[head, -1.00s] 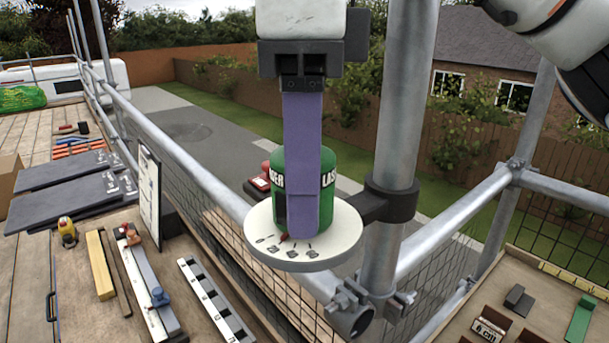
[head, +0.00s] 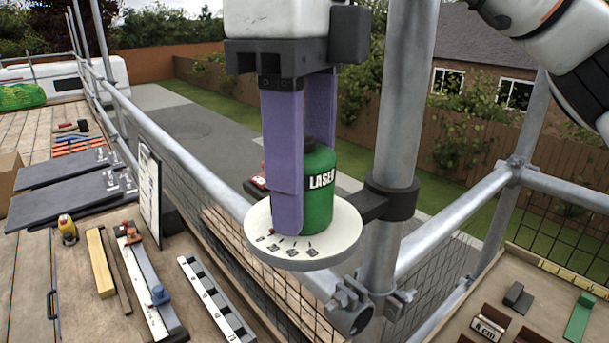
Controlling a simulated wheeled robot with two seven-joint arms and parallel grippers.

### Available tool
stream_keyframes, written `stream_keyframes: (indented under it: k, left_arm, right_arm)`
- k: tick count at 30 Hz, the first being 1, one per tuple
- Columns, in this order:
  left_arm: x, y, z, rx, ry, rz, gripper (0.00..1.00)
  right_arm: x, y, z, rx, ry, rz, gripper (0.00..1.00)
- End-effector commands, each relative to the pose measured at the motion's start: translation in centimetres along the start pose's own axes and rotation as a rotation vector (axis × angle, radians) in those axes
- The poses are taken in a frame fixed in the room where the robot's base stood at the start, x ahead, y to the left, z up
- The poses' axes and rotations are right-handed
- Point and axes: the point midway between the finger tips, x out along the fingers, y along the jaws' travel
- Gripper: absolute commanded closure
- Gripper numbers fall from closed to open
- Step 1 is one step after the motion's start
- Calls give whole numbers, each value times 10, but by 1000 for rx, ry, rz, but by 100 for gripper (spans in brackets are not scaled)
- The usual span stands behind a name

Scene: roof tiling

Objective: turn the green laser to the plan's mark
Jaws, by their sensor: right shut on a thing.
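The green laser (head: 320,190) is a green cylinder with a dark band reading "LASER". It stands upright on a round white dial plate (head: 335,238), which is held to a scaffold pole by a dark clamp. Small dark marks run along the plate's front edge. My right gripper (head: 304,208) comes down from above with its purple fingers on two sides of the laser, shut on it. The near finger covers the laser's left part, and the far finger is mostly behind it. The laser's pointer is hidden. A clipboard (head: 149,195) stands at the left, too oblique to read. My left gripper is out of view.
Scaffold pole (head: 404,100) rises just right of the dial, with rails and mesh around. On the left boards lie dark slabs (head: 75,188), a yellow bar (head: 100,262), a slotted rail (head: 215,300) and tools. A tray with small blocks (head: 487,328) is at the lower right.

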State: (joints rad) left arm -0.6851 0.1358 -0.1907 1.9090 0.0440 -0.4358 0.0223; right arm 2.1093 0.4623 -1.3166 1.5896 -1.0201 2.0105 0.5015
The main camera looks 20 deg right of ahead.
Motion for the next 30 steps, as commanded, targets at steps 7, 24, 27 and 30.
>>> stream_keyframes:
  k: [7, 24, 27, 30]
  left_arm:
    - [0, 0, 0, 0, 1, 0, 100]
    - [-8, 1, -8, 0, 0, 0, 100]
    - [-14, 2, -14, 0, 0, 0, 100]
    - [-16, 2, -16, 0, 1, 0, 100]
  right_arm:
    - [0, 0, 0, -1, -1, 2, 47]
    - [-29, 0, 0, 1, -4, -2, 38]
    - [-52, 0, 0, 2, -4, -3, 38]
    - [-69, 0, 0, 3, -3, -4, 38]
